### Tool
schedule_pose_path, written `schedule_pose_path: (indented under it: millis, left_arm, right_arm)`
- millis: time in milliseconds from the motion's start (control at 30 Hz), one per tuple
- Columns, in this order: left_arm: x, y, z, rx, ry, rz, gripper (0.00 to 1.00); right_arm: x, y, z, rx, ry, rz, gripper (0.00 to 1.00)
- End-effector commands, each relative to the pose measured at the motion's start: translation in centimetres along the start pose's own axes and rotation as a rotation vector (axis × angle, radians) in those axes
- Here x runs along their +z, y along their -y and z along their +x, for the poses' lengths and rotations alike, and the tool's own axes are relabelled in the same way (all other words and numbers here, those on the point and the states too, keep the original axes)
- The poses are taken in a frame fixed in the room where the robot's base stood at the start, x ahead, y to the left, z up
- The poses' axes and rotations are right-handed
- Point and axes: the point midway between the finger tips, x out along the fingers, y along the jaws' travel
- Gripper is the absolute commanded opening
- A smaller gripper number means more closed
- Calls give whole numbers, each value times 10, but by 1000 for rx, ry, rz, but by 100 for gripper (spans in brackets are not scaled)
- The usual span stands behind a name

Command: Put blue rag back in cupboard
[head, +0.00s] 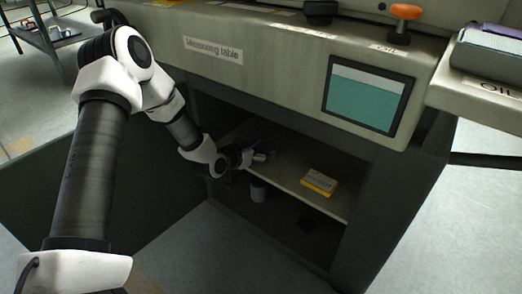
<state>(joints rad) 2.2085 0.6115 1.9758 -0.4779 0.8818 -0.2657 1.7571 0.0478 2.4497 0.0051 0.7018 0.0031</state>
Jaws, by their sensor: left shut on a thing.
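The cupboard (277,232) is the dark open space under the bench labelled "Measuring table", with a pale shelf (289,172) inside. My left arm reaches into it from the left. My left gripper (252,157) is at the left part of the shelf, shut on the blue rag (263,154). Only a small dark blue piece of the rag shows beyond the fingers; the gripper hides the rest. I cannot tell whether the rag touches the shelf. My right gripper is not in view.
A yellow box (319,183) lies on the shelf to the right. A grey cylinder (258,190) shows below the gripper. The open cupboard door (165,205) stands to the left.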

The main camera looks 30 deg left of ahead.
Motion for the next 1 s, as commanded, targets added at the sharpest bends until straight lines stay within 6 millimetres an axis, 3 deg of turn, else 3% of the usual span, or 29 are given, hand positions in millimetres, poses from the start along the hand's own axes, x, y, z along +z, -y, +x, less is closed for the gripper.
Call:
schedule_pose_path:
  millis: [167,200,633,767,1000]
  left_arm:
    - [2,0,1,0,0,0,53]
    - [2,0,1,0,0,0,100]
    - [-4,0,-5,-1,0,-2,100]
    - [-7,1,-30,-1,2,-7,100]
    - [-10,1,-94,-2,0,-10,100]
  right_arm:
    - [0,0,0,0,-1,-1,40]
    - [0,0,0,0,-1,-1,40]
    - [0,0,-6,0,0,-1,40]
    - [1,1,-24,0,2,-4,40]
    - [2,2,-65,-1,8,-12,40]
